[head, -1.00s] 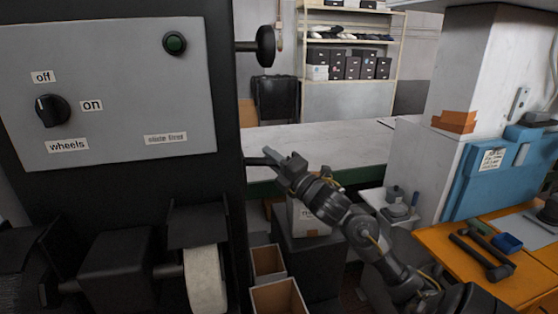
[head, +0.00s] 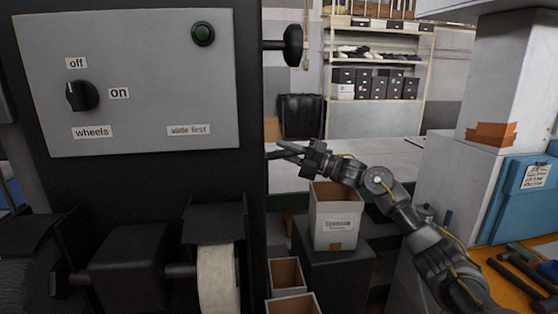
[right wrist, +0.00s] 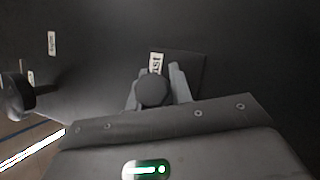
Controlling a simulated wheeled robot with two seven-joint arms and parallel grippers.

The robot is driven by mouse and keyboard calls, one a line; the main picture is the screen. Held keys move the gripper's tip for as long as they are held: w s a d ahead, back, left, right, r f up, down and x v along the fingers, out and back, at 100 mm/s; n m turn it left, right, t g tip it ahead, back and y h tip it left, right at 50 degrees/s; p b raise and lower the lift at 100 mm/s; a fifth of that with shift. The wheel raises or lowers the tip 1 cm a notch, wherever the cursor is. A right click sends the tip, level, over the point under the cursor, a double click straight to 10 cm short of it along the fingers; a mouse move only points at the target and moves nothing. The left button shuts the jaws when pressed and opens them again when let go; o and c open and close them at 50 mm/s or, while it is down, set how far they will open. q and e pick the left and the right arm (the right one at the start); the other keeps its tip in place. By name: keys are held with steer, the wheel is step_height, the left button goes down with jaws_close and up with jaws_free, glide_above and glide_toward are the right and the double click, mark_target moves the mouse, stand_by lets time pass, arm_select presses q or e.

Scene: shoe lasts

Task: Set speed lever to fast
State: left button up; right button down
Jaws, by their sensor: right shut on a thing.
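The speed lever's round dark knob (right wrist: 152,91) sits between the two fingers of my right gripper (right wrist: 155,92) in the right wrist view. The gripper is shut on it. A white label (right wrist: 156,63), partly covered and reading "ast", is just beyond the knob on a dark plate. In the head view my right gripper (head: 281,151) reaches leftward to the right side of the dark machine (head: 150,180). There the lever cannot be made out. My left gripper is not in view.
A black knob (head: 292,45) sticks out to the right above my gripper. An open box (head: 335,220) stands below my right arm.

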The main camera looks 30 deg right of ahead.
steer(key=shift+w, duration=0.1)
steer(key=c, duration=1.7)
jaws_free()
steer(key=shift+r, duration=0.1)
steer(key=o, duration=0.4)
steer(key=shift+w, duration=0.25)
steer(key=shift+o, duration=0.2)
steer(key=shift+s, duration=0.1)
